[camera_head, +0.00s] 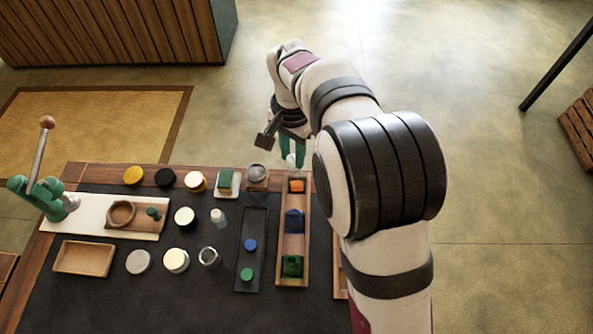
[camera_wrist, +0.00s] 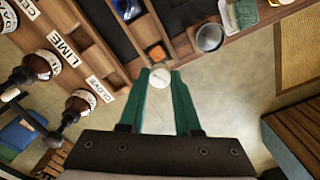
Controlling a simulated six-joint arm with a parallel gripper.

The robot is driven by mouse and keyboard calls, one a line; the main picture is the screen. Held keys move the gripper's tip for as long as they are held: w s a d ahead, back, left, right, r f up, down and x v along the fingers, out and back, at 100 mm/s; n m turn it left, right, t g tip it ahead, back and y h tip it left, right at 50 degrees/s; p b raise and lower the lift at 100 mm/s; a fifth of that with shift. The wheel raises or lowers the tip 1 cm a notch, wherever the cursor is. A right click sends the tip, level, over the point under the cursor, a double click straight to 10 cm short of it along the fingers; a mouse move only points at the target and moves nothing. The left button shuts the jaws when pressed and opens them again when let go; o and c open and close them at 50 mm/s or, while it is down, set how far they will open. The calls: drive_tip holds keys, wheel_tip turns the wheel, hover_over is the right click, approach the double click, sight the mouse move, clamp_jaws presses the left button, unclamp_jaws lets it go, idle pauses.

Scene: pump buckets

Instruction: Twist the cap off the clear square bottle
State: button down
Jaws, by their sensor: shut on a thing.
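My gripper (camera_head: 291,150) has green fingers and is beyond the table's far edge, near the far end of the long wooden tray. In the wrist view my gripper (camera_wrist: 160,82) is shut on a small white round piece (camera_wrist: 160,77) with faint lettering on its face. It looks like a cap; I cannot tell whether anything is attached to it. A small clear bottle (camera_head: 218,218) with a pale top stands upright on the dark mat, away from my gripper. I cannot tell whether it is square. An open clear glass vessel (camera_head: 209,257) stands nearer the front.
The wooden tray (camera_head: 277,262) holds orange, blue and green things. A dark tray (camera_head: 252,285) beside it holds blue and green discs. Several round jars stand to the left. A green lever press (camera_head: 48,200) stands far left. Labelled brown bottles (camera_wrist: 38,66) are left in the wrist view.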

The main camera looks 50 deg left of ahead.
hover_over(255, 220)
wheel_tip(255, 220, down, 7)
drive_tip(key=shift+w+f, duration=0.1)
drive_tip(key=shift+f, duration=0.1)
wheel_tip(255, 220, down, 3)
drive_tip(key=shift+f, duration=0.85)
drive_tip(key=c, duration=0.5)
unclamp_jaws()
drive_tip(key=shift+r, duration=3.5)
